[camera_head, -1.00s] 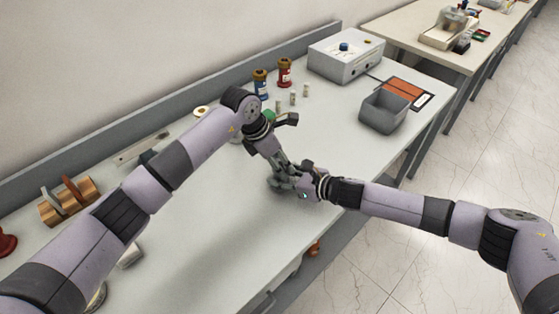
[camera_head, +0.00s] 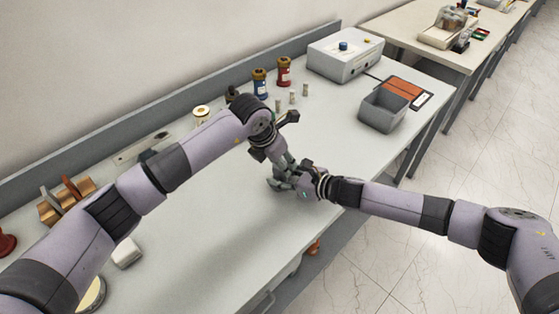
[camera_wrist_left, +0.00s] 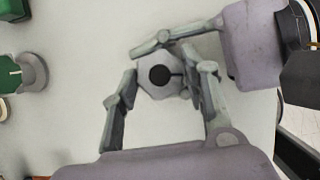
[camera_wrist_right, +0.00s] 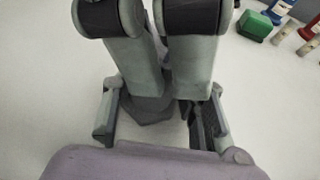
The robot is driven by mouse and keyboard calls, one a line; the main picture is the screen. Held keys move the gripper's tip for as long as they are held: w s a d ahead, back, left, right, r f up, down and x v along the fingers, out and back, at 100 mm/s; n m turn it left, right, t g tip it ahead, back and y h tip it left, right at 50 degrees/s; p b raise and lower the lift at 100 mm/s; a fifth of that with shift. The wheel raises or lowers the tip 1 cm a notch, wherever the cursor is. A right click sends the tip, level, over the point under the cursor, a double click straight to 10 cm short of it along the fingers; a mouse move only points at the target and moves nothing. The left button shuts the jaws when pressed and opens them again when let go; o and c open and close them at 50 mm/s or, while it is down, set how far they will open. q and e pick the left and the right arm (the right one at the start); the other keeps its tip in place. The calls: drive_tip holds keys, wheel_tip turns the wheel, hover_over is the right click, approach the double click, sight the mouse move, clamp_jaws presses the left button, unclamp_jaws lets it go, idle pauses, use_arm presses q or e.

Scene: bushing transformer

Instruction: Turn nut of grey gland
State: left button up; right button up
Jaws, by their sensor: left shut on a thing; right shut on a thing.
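The grey gland (camera_wrist_left: 158,75) shows in the left wrist view as a grey many-sided part around a dark round hole. My left gripper (camera_wrist_left: 168,82) has a finger on each side of it and is shut on it. My right gripper (camera_head: 287,178) meets the left one over the table and is shut on the same part, with its fingers coming in from the right in the left wrist view. In the right wrist view the gland (camera_wrist_right: 147,108) is a dark grey angular shape, largely hidden behind the left fingers. The head view hides most of it.
The worktable (camera_head: 200,220) is clear around the grippers. Blue (camera_head: 260,84) and red (camera_head: 284,72) bushings and small cylinders stand behind. A grey bin (camera_head: 383,112) and a control box (camera_head: 345,55) are at the far right.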

drive_tip(key=shift+d+f, duration=0.1)
drive_tip(key=shift+f, duration=0.05)
use_arm(q)
drive_tip(key=o, duration=1.2)
drive_tip(key=shift+c, duration=0.2)
drive_tip(key=v, duration=1.2)
use_arm(e)
drive_tip(key=o, duration=1.2)
drive_tip(key=shift+o, duration=0.6)
